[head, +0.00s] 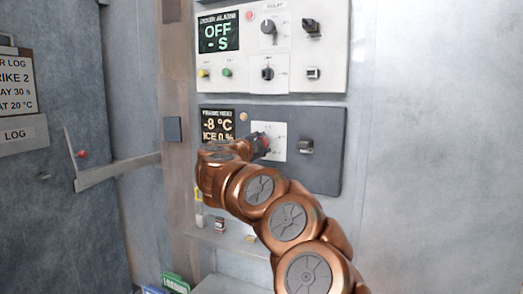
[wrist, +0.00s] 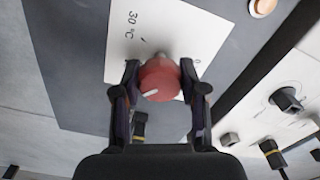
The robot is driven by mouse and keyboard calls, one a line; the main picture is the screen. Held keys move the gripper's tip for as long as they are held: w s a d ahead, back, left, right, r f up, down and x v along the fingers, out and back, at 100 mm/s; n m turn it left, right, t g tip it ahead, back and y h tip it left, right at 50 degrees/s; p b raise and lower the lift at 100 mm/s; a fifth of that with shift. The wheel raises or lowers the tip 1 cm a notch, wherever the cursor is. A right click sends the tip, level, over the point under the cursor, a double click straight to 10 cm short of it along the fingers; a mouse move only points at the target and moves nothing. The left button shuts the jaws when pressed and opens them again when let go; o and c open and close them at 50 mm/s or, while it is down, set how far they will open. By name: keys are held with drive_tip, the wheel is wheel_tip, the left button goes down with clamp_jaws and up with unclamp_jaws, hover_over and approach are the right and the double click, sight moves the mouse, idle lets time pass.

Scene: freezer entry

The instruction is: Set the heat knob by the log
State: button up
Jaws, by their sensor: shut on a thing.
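The heat knob (wrist: 160,80) is red with a white pointer mark and sits on a white scale plate (wrist: 175,30). In the wrist view the plate shows "30 °C", and the mark points to the lower left. My gripper (wrist: 159,88) is shut on the knob, one finger on each side. In the head view my arm reaches the knob on the dark lower panel (head: 322,172) and hides part of it. That panel's display (head: 217,125) reads "-8 °C" and "ICE 0 %". The log (head: 14,85), cut off at the left edge, shows "AT 20 °C".
Above is the white door alarm panel (head: 325,75) with knobs and buttons; its display (head: 217,33) reads "OFF". A dark switch (head: 306,146) is right of the heat knob. A door handle bar (head: 115,172) stands out at left. The right wall is bare.

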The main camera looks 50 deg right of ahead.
drive_tip(key=shift+f+m+b, duration=0.1)
drive_tip(key=shift+m+b, duration=0.2)
drive_tip(key=shift+m, duration=0.3)
drive_tip(key=o, duration=1.2)
drive_tip(key=shift+c, duration=0.2)
drive_tip(key=v, duration=1.2)
